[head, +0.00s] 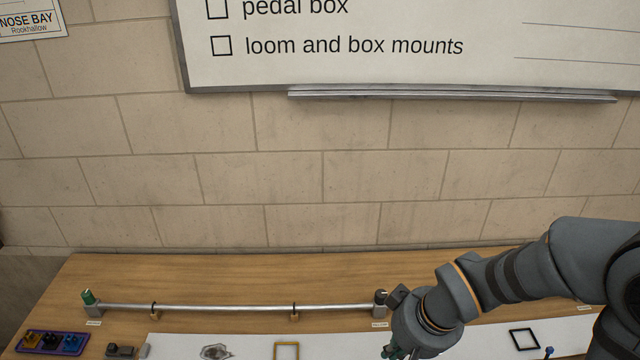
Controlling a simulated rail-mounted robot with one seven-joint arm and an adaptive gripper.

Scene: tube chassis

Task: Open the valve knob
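A metal pipe (225,308) runs along the back of the wooden bench. At its left end is a grey block topped by a green knob (88,297). At its right end is a block topped by a dark knob (380,296). Small labels sit in front of both ends, too small to read, so I cannot tell which is the valve knob. My gripper (395,352) is at the bottom edge, below and slightly right of the dark knob. Teal parts of it show, but its fingers are mostly hidden and partly cut off. I see nothing held in it.
A purple tray (30,351) with coloured parts is at lower left, near a grey block (120,350). A white sheet carries a yellow frame (286,351) and a black frame (524,339). A brick wall (300,170) stands behind.

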